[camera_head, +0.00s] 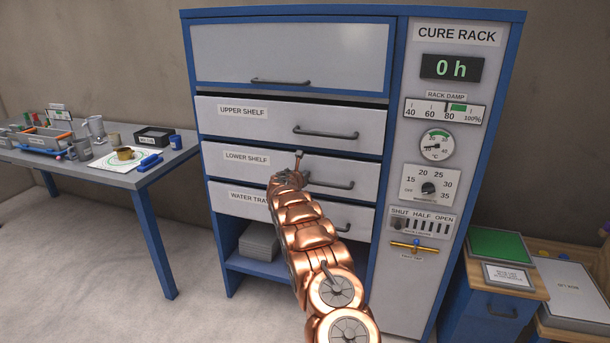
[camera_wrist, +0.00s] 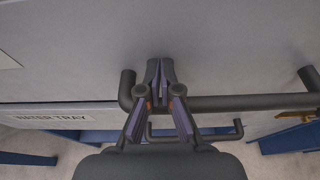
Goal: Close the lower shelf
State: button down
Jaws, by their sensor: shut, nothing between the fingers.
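The lower shelf (camera_head: 240,168) is a light grey drawer front with a dark bar handle, in the middle of the rack in the head view. It stands a little out, with a dark gap along its top edge. My gripper (camera_head: 298,158) is in front of it, near the left end of its handle (camera_head: 335,184). In the wrist view my gripper (camera_wrist: 160,72) is shut and empty, its fingertips over the left part of the handle (camera_wrist: 240,103) and close to the drawer front (camera_wrist: 225,45). I cannot tell whether they touch it.
The upper shelf (camera_head: 270,122) above also shows a dark gap. The water tray drawer (camera_head: 240,203) is just below, partly behind my arm. A blue-legged table (camera_head: 130,178) with tools stands at left. A cabinet (camera_head: 495,310) stands at right.

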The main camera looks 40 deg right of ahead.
jog(key=shift+w+d+r, duration=0.1)
jog(key=shift+r, duration=0.4)
jog(key=shift+f+b, duration=0.1)
jog(key=shift+b, duration=0.3)
jog(key=shift+s+a+b, duration=0.3)
jog(key=shift+a+b, duration=0.4)
jog(key=shift+b, duration=0.35)
jog(key=b+v, duration=0.5)
jog(key=v, duration=0.3)
jog(key=shift+s+a+f, duration=0.15)
jog(key=shift+s+a, duration=0.05)
jog(key=shift+a, duration=0.1)
